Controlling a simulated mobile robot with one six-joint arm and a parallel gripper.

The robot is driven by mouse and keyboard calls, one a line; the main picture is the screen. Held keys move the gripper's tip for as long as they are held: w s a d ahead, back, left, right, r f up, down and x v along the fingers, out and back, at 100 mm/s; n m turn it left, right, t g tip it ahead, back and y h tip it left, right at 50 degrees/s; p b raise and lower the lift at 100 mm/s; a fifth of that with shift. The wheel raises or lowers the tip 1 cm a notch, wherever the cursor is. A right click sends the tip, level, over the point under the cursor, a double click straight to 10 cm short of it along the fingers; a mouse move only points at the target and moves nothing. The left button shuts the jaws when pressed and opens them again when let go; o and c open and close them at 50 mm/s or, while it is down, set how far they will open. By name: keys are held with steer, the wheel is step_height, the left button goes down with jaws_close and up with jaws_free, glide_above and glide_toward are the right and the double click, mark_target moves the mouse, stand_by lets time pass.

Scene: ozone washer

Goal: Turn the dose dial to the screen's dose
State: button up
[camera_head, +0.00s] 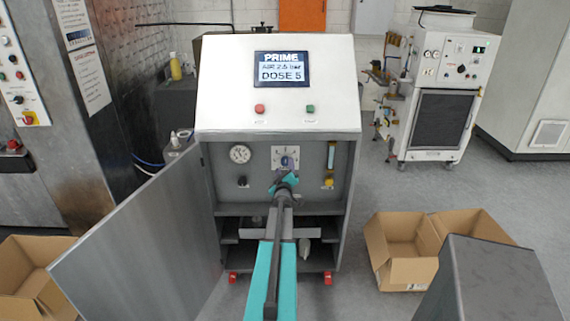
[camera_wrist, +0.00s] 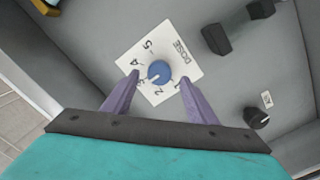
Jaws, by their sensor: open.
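The screen (camera_head: 282,69) on the cabinet's sloped top reads PRIME, an AIR value in bar and DOSE 5. The dose dial is a round blue knob (camera_wrist: 160,71) on a white plate (camera_wrist: 176,55) marked 1 to 5 and DOSE. A pale mark on the knob seems to face the lower left, near 3 or 2; exactly which is unclear. My gripper (camera_wrist: 158,79) is open, with its purple fingers on either side of the knob in the picture. I cannot tell whether they touch it. In the head view my gripper (camera_head: 286,180) partly covers the dial.
The grey cabinet door (camera_head: 145,245) stands open at the left. A pressure gauge (camera_head: 240,153), a black knob (camera_wrist: 257,117) and a yellow flowmeter (camera_head: 330,158) share the panel. Cardboard boxes (camera_head: 405,265) lie on the floor at the right.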

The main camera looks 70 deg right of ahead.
mark_target(285, 163)
steer(key=shift+p+x, duration=0.4)
steer(key=shift+x, duration=1.2)
steer(key=c, duration=1)
steer(key=shift+w+d, duration=0.1)
steer(key=shift+d, duration=0.1)
steer(key=shift+c, duration=0.4)
steer(key=shift+a, duration=0.15)
steer(key=shift+f, duration=0.15)
